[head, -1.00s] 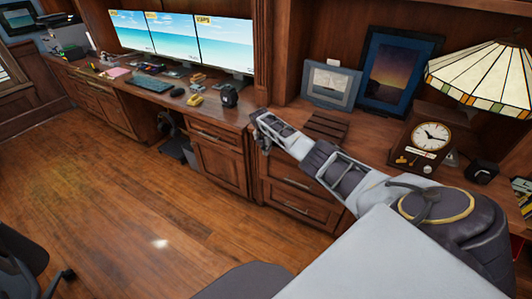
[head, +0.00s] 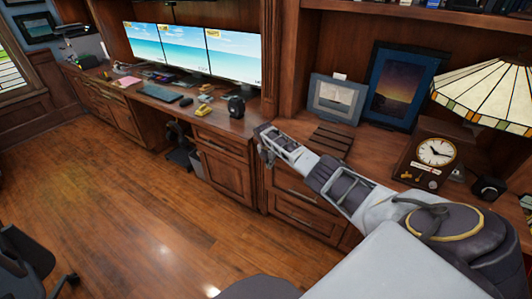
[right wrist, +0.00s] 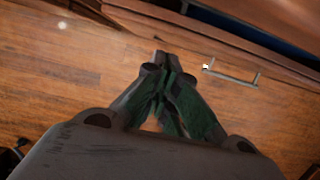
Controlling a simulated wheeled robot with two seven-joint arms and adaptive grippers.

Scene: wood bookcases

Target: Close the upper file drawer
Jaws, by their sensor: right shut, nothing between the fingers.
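My right gripper (head: 266,152) reaches over the front of the right-hand desk cabinet in the head view. In the right wrist view its fingers (right wrist: 160,62) are together and empty. The cabinet's upper file drawer (head: 284,180) lies just below and right of the gripper, partly hidden by my arm. In the right wrist view a metal bar handle (right wrist: 232,76) shows to the right of the fingertips, apart from them. A dark blue strip shows behind a wooden edge there. I cannot tell how far the drawer stands out. My left gripper is out of view.
The desk top holds a small clock (head: 435,152), framed pictures (head: 396,86), a lamp (head: 490,95) and monitors (head: 232,55). A lower drawer (head: 300,222) sits beneath the upper one. An office chair (head: 30,262) stands at lower left. The wooden floor (head: 130,205) between is clear.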

